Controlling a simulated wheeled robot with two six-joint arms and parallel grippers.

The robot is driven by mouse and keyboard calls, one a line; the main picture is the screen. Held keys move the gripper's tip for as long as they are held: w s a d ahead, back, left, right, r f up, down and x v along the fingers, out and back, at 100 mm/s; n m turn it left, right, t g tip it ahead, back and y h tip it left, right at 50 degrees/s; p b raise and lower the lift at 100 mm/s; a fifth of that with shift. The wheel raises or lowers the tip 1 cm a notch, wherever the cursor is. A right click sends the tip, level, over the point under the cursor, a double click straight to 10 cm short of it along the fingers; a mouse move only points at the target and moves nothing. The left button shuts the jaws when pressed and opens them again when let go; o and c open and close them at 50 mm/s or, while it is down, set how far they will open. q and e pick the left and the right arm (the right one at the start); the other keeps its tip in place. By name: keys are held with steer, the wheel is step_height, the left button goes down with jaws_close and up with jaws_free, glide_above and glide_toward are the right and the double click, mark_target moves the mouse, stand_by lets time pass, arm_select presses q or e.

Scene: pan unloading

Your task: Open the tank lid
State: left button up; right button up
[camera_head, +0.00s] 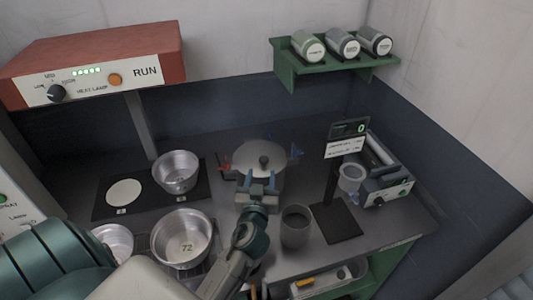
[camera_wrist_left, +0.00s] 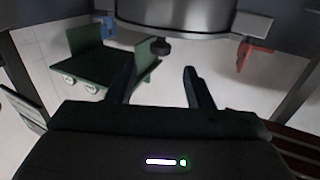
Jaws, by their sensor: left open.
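The tank (camera_head: 243,172) stands on the counter with its round silver lid (camera_head: 245,158) on top, and the lid has a dark knob (camera_head: 264,161) in its middle. In the left wrist view, which looks upside down, the knob (camera_wrist_left: 160,47) shows against the lid's edge. My left gripper (camera_head: 260,183) is on the near side of the tank, its jaws open and empty. In the left wrist view its fingertips (camera_wrist_left: 159,72) point toward the knob, which lies ahead of the gap between them. My right gripper is not in view.
A red clamp (camera_head: 225,168) and a blue clamp (camera_head: 296,153) flank the tank. A grey cup (camera_head: 296,228) and a dark stand (camera_head: 336,222) are to the right. Metal pans (camera_head: 176,171) (camera_head: 181,238) are to the left. A green shelf with jars (camera_head: 337,68) hangs behind.

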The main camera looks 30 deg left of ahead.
mark_target(263, 162)
arm_select(q)
steer(key=p+x, duration=0.3)
steer(key=x, duration=0.4)
steer(key=shift+w+a, duration=0.1)
steer(key=shift+w, duration=0.1)
steer(key=shift+w+a, duration=0.1)
steer(key=shift+w, duration=0.15)
steer(key=shift+c, duration=0.5)
steer(key=c, duration=0.7)
jaws_close()
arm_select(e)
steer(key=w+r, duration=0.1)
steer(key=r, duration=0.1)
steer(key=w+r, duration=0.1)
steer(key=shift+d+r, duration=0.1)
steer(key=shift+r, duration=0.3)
